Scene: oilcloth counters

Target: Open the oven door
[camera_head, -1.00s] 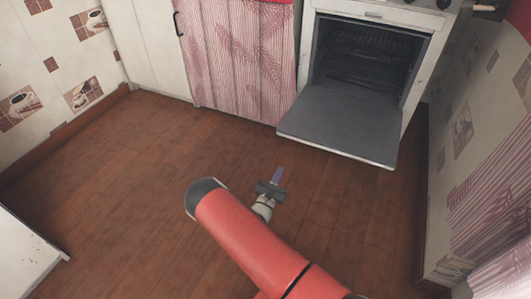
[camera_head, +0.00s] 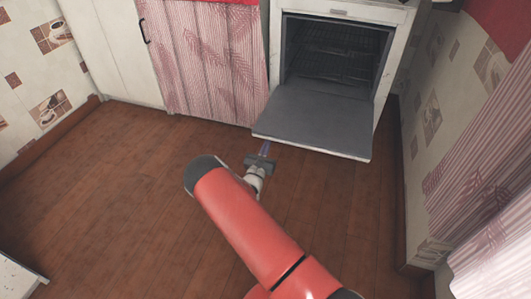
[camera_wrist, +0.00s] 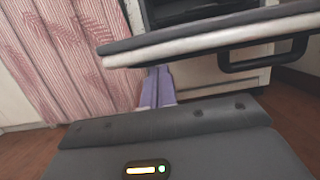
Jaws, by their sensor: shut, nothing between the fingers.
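The oven (camera_head: 385,75) is white and stands at the back right in the head view. Its door (camera_head: 315,118) is folded down, about level, and the dark cavity with wire racks (camera_head: 330,55) is exposed. My gripper (camera_head: 265,148) is close to the door's front left corner and looks lower than the door. In the wrist view the door's edge (camera_wrist: 200,38) crosses above my gripper's fingers (camera_wrist: 157,88), which are together and empty. The door's dark handle (camera_wrist: 265,62) hangs under it to the right. I cannot tell whether a finger touches the door.
A striped pink curtain (camera_head: 205,60) hangs left of the oven, and a white cabinet (camera_head: 105,50) with a black handle stands further left. A tiled wall (camera_head: 425,130) is close on the right. The brown wooden floor (camera_head: 110,190) is clear.

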